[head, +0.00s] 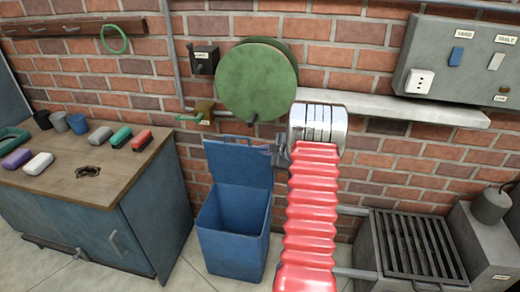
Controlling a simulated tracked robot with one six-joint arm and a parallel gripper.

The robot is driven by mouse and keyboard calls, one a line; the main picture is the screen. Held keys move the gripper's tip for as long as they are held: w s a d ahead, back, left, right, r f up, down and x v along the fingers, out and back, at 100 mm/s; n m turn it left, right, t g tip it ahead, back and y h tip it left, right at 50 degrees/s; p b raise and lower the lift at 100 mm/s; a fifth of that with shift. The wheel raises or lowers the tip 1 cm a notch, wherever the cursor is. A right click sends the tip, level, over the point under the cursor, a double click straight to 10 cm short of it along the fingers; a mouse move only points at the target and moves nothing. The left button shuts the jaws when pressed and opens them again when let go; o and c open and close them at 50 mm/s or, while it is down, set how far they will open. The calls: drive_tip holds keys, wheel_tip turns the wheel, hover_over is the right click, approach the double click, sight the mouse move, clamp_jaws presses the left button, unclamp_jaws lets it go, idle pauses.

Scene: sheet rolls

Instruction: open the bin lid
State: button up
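The blue bin (232,235) stands on the floor against the brick wall, right of the workbench. Its open top shows the dark inside. Its blue lid (238,166) is raised, standing nearly upright at the back of the bin. My red sleeved arm with a silver wrist reaches up just right of the bin. A small part of my gripper (281,153) shows at the wrist's left, close to the lid's upper right corner. The wrist hides most of it, so I cannot tell whether it touches the lid or how its fingers stand.
A workbench (100,165) with cups, brushes and blocks stands left of the bin. A green round reel (256,80) hangs above the lid, with a tap (203,113) beside it. A grey shelf (400,107) and a grated box (412,245) are at the right.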

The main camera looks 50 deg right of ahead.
drive_tip(key=s+d+m+h, duration=0.1)
drive_tip(key=s+d+f+m+g+h, duration=0.1)
drive_tip(key=shift+s+m+g, duration=0.3)
drive_tip(key=shift+s, duration=0.1)
clamp_jaws()
drive_tip(key=s+a+r+m+g+h, duration=0.2)
drive_tip(key=s+a+r+m+g, duration=0.4)
drive_tip(key=s, duration=0.3)
drive_tip(key=s+a+r+y, duration=0.2)
drive_tip(key=s+a+r, duration=0.3)
drive_tip(key=a, duration=1.1)
drive_tip(key=s+a+r+t+y, duration=0.1)
drive_tip(key=s+a+r, duration=0.5)
drive_tip(key=a, duration=1.1)
drive_tip(key=s+a+r+y, duration=0.3)
drive_tip(key=s+a+r, duration=0.3)
drive_tip(key=a, duration=1)
drive_tip(key=shift+s+a+m+t, duration=0.2)
drive_tip(key=shift+a+m+t, duration=0.1)
drive_tip(key=shift+a+m, duration=0.1)
drive_tip(key=shift+a+r, duration=0.1)
